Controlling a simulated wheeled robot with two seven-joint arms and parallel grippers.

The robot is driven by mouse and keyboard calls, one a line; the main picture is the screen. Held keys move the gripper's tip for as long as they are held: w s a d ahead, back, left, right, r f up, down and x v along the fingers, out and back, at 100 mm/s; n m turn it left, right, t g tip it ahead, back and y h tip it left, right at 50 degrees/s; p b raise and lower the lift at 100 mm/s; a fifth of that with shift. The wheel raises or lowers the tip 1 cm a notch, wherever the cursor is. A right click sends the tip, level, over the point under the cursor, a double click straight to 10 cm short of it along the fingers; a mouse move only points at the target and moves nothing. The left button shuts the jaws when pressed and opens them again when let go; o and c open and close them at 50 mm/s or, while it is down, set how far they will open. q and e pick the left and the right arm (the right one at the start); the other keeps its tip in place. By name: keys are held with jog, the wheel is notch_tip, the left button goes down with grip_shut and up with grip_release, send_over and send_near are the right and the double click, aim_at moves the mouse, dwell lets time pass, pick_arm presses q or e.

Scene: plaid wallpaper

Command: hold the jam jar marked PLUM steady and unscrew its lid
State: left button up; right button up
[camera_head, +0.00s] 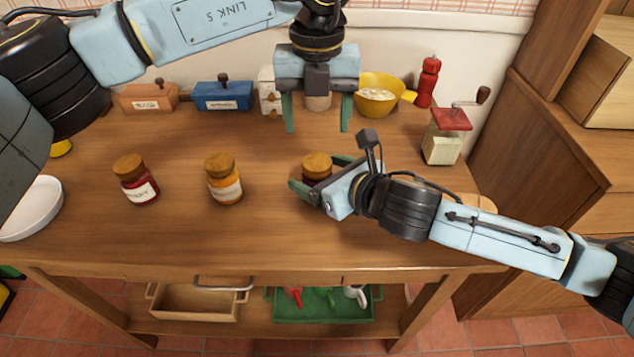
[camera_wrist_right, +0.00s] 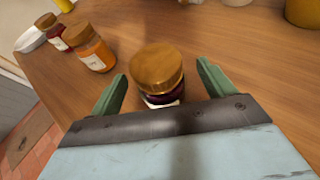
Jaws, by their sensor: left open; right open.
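A jar of dark jam with a brown lid (camera_head: 317,163) stands upright on the table between the fingers of my open right gripper (camera_head: 316,174). In the right wrist view the same jar (camera_wrist_right: 158,72) sits between the two green fingertips, with a gap on each side. Its pale label is mostly hidden, so I cannot read PLUM on it. My left gripper (camera_head: 316,128) is open, fingers pointing down, higher up and just behind that jar in the head view. An orange jam jar (camera_head: 225,180) and a red jam jar (camera_head: 136,182) stand lidded to the left.
A white plate (camera_head: 34,210) lies at the table's left edge. Along the back stand an orange box (camera_head: 148,98), a blue box (camera_head: 223,96), a yellow bowl (camera_head: 376,97), a red mill (camera_head: 428,80) and a coffee grinder (camera_head: 443,140). The front middle of the table is clear.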

jog(key=shift+w+a+f, duration=0.2)
jog(key=shift+w+a, duration=0.15)
jog(key=shift+w, duration=0.05)
